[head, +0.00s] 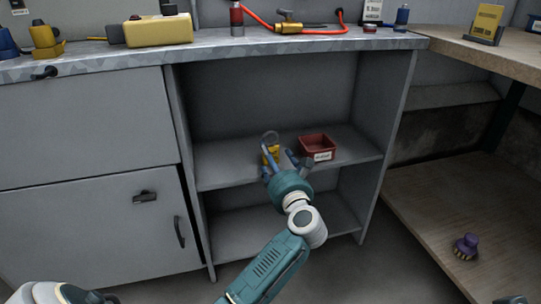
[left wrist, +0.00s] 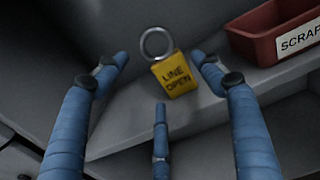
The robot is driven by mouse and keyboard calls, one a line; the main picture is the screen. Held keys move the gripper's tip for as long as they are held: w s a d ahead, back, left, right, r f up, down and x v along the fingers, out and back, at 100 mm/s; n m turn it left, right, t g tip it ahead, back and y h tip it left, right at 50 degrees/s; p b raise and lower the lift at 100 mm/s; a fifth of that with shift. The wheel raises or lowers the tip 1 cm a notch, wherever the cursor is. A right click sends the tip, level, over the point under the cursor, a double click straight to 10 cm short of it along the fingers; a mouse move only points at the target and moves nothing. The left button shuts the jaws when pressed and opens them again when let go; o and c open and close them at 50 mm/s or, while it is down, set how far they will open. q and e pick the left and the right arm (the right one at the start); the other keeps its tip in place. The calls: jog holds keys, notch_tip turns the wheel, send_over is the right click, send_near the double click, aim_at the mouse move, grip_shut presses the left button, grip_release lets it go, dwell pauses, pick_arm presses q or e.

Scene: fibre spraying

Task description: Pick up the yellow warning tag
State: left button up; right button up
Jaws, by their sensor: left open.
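The yellow warning tag (head: 271,155) is on the upper inner shelf of the open grey cabinet, partly hidden by my gripper. In the left wrist view the tag (left wrist: 174,76) reads "LINE OPEN" and has a grey ring (left wrist: 156,44) at its top. My left gripper (head: 284,159) reaches into the cabinet in front of the tag. In the left wrist view its blue fingers (left wrist: 160,73) are spread, with the tag ahead between the tips. No clear contact shows.
A red bin (head: 317,146) labelled "SCRAP" stands on the shelf just right of the tag; it also shows in the left wrist view (left wrist: 262,44). The cabinet's side walls and worktop (head: 230,46) border the opening. A purple brush (head: 466,246) lies on the lower wooden shelf at right.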

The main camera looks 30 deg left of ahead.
aim_at(270, 147)
pick_arm(q)
jog(key=x, duration=0.1)
jog(key=b+x, duration=0.1)
jog(key=x, duration=0.1)
jog(key=b+x, duration=0.1)
jog(key=shift+w+a+f, duration=0.2)
jog(key=shift+a+f, duration=0.05)
jog(key=shift+f, duration=0.1)
jog(key=shift+w+a+r, duration=0.1)
jog(key=shift+w+a, duration=0.05)
jog(key=shift+a, duration=0.05)
jog(key=c, duration=1)
